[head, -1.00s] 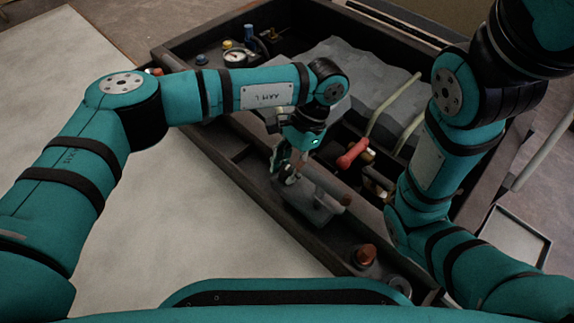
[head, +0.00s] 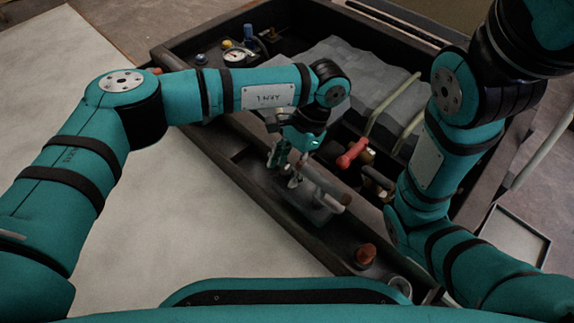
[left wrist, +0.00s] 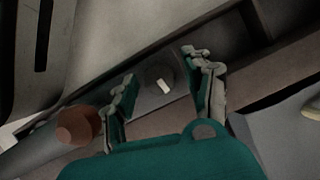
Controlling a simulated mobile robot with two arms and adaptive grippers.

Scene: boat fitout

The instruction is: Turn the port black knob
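A small round dark knob with a white bar across its face (left wrist: 160,80) sits on a dark grey panel in the left wrist view. It looks like the black knob; the frames do not confirm that it is the port one. My left gripper (left wrist: 164,78) is open, with one finger on each side of the knob in the picture and nothing held. Contact is not visible. In the head view the left gripper (head: 284,168) points down over the near side of the dark box, and I cannot make out the knob there. My right gripper is out of view.
A brown-tipped grey handle (head: 332,187) lies close beside the left gripper. A red-handled lever (head: 352,154) stands behind it, and a brown knob (head: 365,255) is nearer. A gauge (head: 234,57) is at the back left. Grey cushions (head: 335,62) fill the middle.

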